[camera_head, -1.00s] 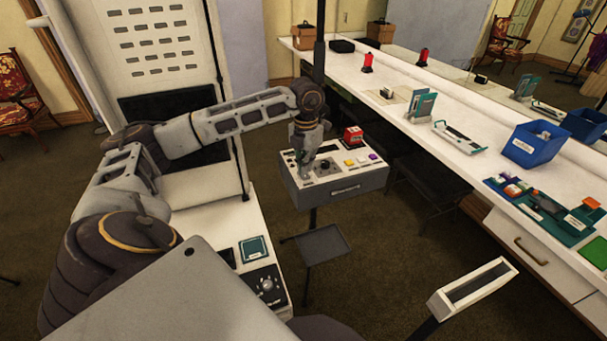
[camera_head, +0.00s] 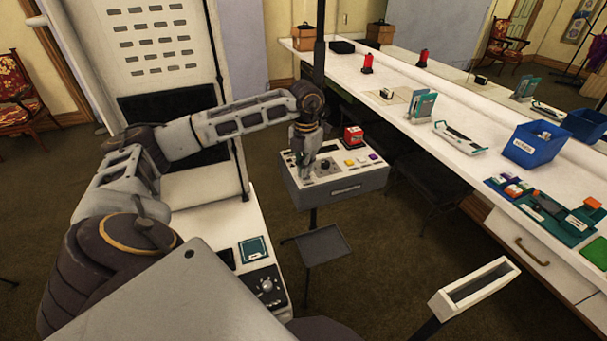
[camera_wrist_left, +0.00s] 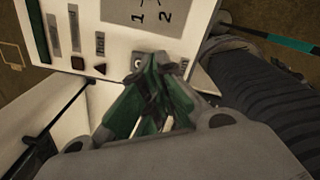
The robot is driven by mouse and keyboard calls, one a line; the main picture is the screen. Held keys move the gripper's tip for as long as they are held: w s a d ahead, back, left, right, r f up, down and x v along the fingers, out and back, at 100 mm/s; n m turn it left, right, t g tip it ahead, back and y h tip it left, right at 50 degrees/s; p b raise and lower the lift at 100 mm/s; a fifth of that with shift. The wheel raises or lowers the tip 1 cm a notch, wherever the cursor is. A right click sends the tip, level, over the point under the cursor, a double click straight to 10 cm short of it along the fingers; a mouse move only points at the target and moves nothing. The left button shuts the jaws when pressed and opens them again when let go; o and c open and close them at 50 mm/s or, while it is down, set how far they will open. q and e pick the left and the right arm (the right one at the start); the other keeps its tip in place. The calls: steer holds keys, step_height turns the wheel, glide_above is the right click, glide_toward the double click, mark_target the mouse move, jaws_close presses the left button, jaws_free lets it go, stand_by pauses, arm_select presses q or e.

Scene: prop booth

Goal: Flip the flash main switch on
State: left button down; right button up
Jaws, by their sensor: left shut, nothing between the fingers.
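A grey control box (camera_head: 350,192) with a white top panel stands on a post in the middle of the head view. Its top carries a dark round knob, yellow and purple buttons and a red block (camera_head: 353,135) at the back. My left gripper (camera_head: 306,176) points down at the left part of this panel, shut and empty. In the left wrist view, its green-padded fingertips (camera_wrist_left: 160,66) are close to a small round control (camera_wrist_left: 138,62) on the panel. Touching or apart, I cannot tell. The fingers partly hide the panel lettering. The flash main switch cannot be clearly identified. My right gripper is out of view.
A small grey tray (camera_head: 324,245) sits below the box. A long white counter (camera_head: 460,165) on the right holds a blue bin (camera_head: 535,145) and several props. A white-framed device (camera_head: 474,288) stands in the right foreground. Open floor lies between.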

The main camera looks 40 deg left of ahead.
arm_select(q)
steer(key=shift+f+b, duration=0.3)
steer(key=shift+f, duration=0.2)
stand_by(0.6)
steer(key=shift+r, duration=0.15)
steer(key=shift+r+p, duration=1.05)
steer(key=shift+r, duration=0.4)
steer(key=shift+r+p, duration=0.9)
steer(key=shift+r, duration=0.5)
steer(key=shift+r+p, duration=0.4)
steer(key=shift+r, duration=0.2)
steer(key=shift+s+f, duration=0.1)
